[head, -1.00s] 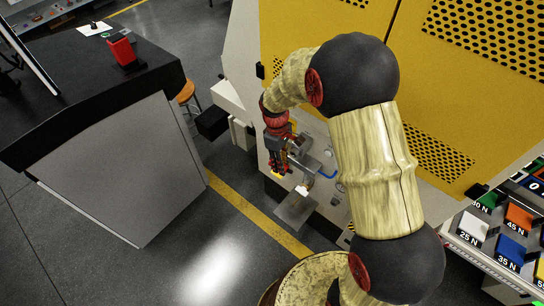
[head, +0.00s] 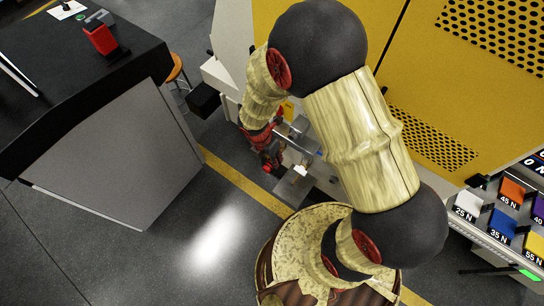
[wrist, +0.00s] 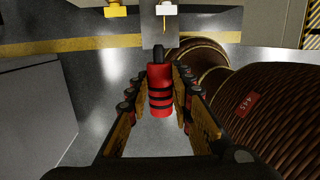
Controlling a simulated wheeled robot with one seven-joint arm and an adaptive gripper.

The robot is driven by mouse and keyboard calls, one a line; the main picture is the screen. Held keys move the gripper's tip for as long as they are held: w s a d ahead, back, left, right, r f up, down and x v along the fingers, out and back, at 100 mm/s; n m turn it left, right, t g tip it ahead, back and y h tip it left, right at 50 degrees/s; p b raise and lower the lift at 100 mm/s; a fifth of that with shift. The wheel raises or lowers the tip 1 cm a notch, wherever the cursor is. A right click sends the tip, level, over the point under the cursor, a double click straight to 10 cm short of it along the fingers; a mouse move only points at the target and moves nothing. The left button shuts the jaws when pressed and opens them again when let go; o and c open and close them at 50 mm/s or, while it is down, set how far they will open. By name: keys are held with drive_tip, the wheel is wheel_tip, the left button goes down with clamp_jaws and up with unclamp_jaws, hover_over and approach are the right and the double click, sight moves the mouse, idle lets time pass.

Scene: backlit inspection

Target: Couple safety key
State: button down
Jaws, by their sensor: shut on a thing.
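My gripper (wrist: 160,105) is shut on a red cylinder with black bands (wrist: 160,88), which looks like the safety key's handle. In the wrist view the fingers lie on both sides of it, and its far end points toward a grey metal plate (wrist: 160,32). Whether its tip touches the plate cannot be told. In the head view my gripper (head: 270,160) hangs beside the yellow machine's front, just left of metal fittings (head: 300,130) and a small bright white part (head: 301,170). The key is hardly distinguishable there.
The yellow machine (head: 432,140) stands behind my arm. A dark-topped bench (head: 60,85) with a red holder (head: 101,38) is at left. Coloured bins marked in newtons (head: 504,222) are at right. Grey floor with a yellow line (head: 240,180) lies open between bench and machine.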

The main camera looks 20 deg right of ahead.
drive_tip(key=shift+w+d+p, duration=0.5)
drive_tip(key=shift+w+d, duration=0.4)
drive_tip(key=shift+d, duration=0.3)
drive_tip(key=shift+w+d+p, duration=0.5)
drive_tip(key=shift+w+d, duration=0.35)
drive_tip(key=shift+d, duration=0.35)
drive_tip(key=shift+w+d, duration=0.3)
drive_tip(key=shift+d, duration=0.1)
drive_tip(key=shift+w+d+p, duration=0.2)
drive_tip(key=shift+d+p, duration=0.1)
drive_tip(key=shift+p, duration=0.05)
drive_tip(key=shift+w+d+p, duration=0.35)
drive_tip(key=shift+w+d, duration=0.1)
drive_tip(key=shift+d, duration=0.2)
drive_tip(key=c, duration=1.5)
unclamp_jaws()
drive_tip(key=shift+r, duration=0.1)
